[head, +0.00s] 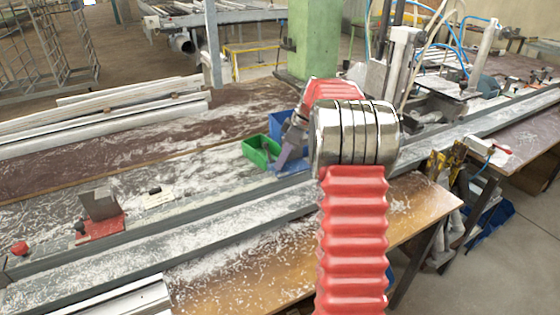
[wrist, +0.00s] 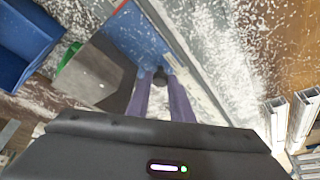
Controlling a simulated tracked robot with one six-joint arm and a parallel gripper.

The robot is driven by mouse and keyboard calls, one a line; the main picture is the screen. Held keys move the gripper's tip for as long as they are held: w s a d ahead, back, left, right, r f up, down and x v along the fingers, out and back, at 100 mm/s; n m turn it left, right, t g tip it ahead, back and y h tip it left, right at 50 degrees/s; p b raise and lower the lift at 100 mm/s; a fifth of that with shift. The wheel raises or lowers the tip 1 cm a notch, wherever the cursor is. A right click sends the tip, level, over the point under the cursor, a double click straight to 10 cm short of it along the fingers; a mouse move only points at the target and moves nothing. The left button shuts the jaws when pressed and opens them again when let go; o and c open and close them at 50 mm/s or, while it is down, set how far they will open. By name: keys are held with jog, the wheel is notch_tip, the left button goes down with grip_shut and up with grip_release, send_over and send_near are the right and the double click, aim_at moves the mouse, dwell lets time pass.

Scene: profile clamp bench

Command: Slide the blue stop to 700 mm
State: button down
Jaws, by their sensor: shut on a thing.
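The blue stop (wrist: 128,36) lies on the grey rail in the wrist view, with a grey upright plate (wrist: 97,72) on its left and a dark knob (wrist: 160,76) near its lower end. The two purplish fingers of my gripper (wrist: 161,88) are closed around this knob. In the head view my gripper (head: 285,157) points down at the rail beside the green bin, and a bit of the blue stop (head: 297,165) shows by the fingers. My arm hides much of the stop there. No 700 mm mark can be read.
A red stop (head: 100,226) with a grey plate sits on the rail (head: 200,236) at left. A green bin (head: 256,152) and a blue bin (wrist: 24,36) stand behind the rail. White shavings cover the bench. Pale profile ends (wrist: 303,118) show at right in the wrist view.

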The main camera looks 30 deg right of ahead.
jog(key=c, duration=1.9)
grip_release()
jog(key=shift+w, duration=0.1)
jog(key=shift+o, duration=0.2)
jog(key=shift+r, duration=0.15)
jog(key=v, duration=1.3)
jog(key=shift+r, duration=0.15)
